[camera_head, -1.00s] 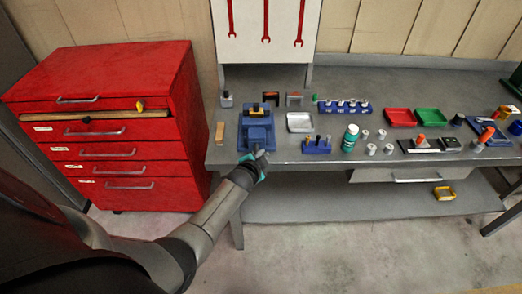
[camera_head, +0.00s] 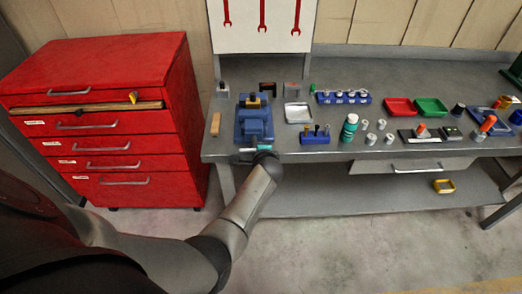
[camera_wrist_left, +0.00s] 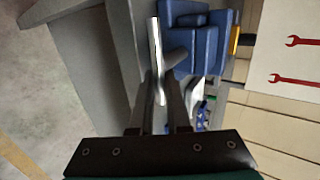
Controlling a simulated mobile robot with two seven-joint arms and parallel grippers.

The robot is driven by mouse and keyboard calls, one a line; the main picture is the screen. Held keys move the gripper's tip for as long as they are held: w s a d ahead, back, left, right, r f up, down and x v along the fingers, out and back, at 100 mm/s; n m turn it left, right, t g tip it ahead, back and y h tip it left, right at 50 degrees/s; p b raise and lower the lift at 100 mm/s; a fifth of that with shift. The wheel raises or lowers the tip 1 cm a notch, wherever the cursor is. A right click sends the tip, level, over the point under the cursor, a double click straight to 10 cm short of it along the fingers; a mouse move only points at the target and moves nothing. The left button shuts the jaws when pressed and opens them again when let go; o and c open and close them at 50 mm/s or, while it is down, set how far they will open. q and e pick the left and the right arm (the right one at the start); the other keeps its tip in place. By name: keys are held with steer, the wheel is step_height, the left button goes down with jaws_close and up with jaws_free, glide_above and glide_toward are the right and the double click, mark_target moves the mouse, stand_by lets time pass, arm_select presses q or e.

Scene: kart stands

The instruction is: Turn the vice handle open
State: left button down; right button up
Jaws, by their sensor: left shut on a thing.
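The blue vice (camera_head: 254,125) stands at the left part of the bench's front edge. In the left wrist view the vice (camera_wrist_left: 205,38) is at the top, with its silver bar handle (camera_wrist_left: 154,42) beside it. My left gripper (camera_head: 262,150) is at the front of the vice, just beyond the bench edge. In the left wrist view, my left gripper's fingers (camera_wrist_left: 160,90) are closed on the lower part of the handle. The fingers hide part of the bar. My right gripper is in neither view.
A red drawer cabinet (camera_head: 105,125) stands left of the bench, its top drawer slightly out. On the bench (camera_head: 330,150) a wooden block (camera_head: 216,124) is left of the vice, and a silver tray (camera_head: 297,113) and blue holder (camera_head: 315,134) are right of it. Floor in front is clear.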

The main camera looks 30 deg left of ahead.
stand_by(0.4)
arm_select(q)
steer(key=c, duration=0.9)
jaws_free()
